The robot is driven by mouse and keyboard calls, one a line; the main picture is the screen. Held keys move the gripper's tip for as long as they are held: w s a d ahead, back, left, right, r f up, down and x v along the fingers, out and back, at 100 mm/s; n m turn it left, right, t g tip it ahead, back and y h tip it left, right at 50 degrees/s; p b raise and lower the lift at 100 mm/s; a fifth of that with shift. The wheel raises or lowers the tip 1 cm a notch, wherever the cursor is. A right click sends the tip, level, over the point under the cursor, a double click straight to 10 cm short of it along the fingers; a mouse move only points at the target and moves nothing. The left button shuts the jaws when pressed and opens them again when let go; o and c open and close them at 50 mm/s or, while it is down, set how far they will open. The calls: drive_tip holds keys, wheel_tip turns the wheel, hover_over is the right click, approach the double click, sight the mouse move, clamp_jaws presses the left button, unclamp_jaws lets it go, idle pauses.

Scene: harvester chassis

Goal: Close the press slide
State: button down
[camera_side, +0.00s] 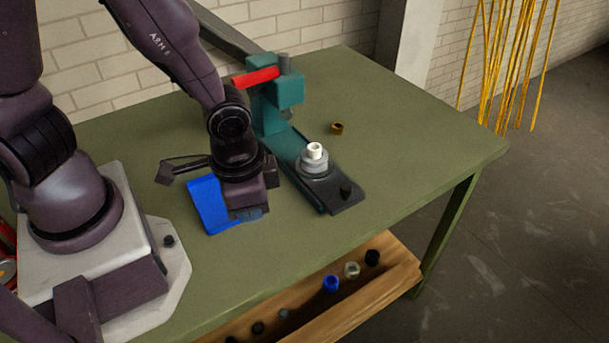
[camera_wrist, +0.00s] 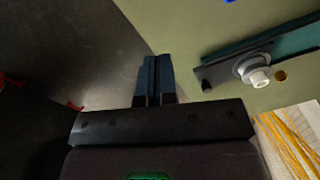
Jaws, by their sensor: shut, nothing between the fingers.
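The teal press (camera_side: 272,100) with a red handle (camera_side: 256,77) stands at the back of the green table. Its dark slide (camera_side: 335,190) extends out from the press toward the front right. A white and grey round part (camera_side: 314,158) sits on the slide, and a small black knob (camera_side: 346,188) stands near its outer end. In the wrist view the slide (camera_wrist: 219,76) lies to the right. My gripper (camera_side: 249,213) is left of the slide and apart from it. In the wrist view my gripper (camera_wrist: 155,62) has its two fingers together with nothing between them.
A blue sheet or block (camera_side: 207,203) lies on the table beside my gripper. A small brass ring (camera_side: 337,128) lies right of the press. A wooden tray (camera_side: 395,283) with several small parts is below the table's front edge. The table's right side is clear.

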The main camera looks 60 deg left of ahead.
wheel_tip(320, 180, down, 4)
drive_tip(key=w+a+t+y, duration=0.2)
drive_tip(key=w, duration=0.1)
drive_tip(key=t, duration=0.4)
approach(309, 180)
drive_tip(key=shift+m, duration=0.4)
drive_tip(key=f, duration=0.2)
drive_tip(key=w+d+f, duration=0.1)
drive_tip(key=f, duration=0.1)
drive_tip(key=w+d+f, duration=0.1)
drive_tip(key=shift+d+f, duration=0.1)
drive_tip(key=shift+f, duration=0.3)
drive_tip(key=shift+w+a+r, duration=0.1)
drive_tip(key=shift+w+a, duration=0.2)
drive_tip(key=shift+a, duration=0.25)
drive_tip(key=shift+w+a+r, duration=0.1)
drive_tip(key=shift+w+a, duration=0.2)
drive_tip(key=shift+a, duration=0.25)
drive_tip(key=shift+w+a, duration=0.3)
drive_tip(key=shift+a, duration=0.25)
drive_tip(key=shift+a, duration=0.1)
drive_tip(key=a, duration=0.8)
